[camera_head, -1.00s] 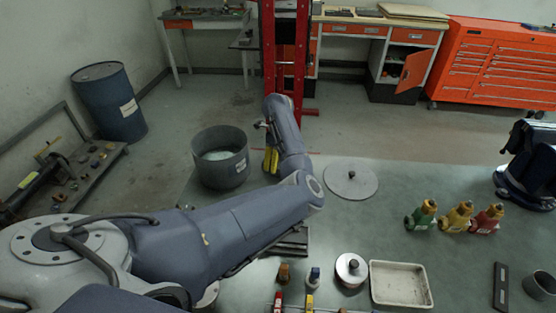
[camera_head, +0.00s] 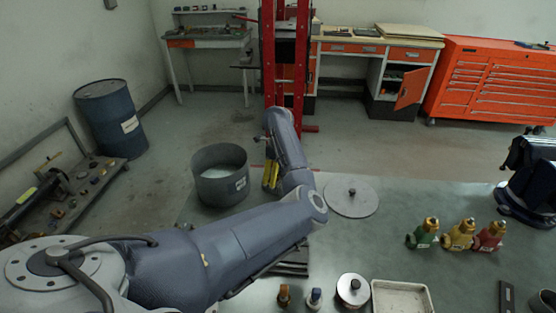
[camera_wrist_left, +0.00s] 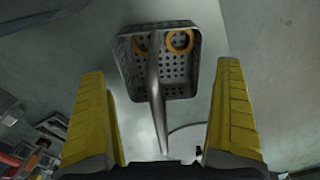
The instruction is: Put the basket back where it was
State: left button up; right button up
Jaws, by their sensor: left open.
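The basket (camera_wrist_left: 165,75) is grey perforated metal with a long handle (camera_wrist_left: 156,95) and two orange rings in it. It shows in the left wrist view, beyond and between my fingers, with the handle running down towards the gripper. I cannot make out the basket in the head view, where my arm covers part of the table. My left gripper (camera_head: 270,176) has yellow fingers and is open, just right of a round grey pot (camera_head: 221,190). In the wrist view the fingers (camera_wrist_left: 157,120) stand wide on either side of the handle, with no visible contact.
A flat round lid (camera_head: 372,199) lies right of my left arm. Green, yellow and red valve-like bodies (camera_head: 458,236) stand further right. A white tray (camera_head: 402,290) and a small round lidded part (camera_head: 353,289) are at the front. The table's middle right is clear.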

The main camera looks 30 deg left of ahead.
pick_arm(q)
notch_tip(320, 180, up, 10)
jog(key=shift+f, duration=0.25)
jog(key=shift+r, duration=0.25)
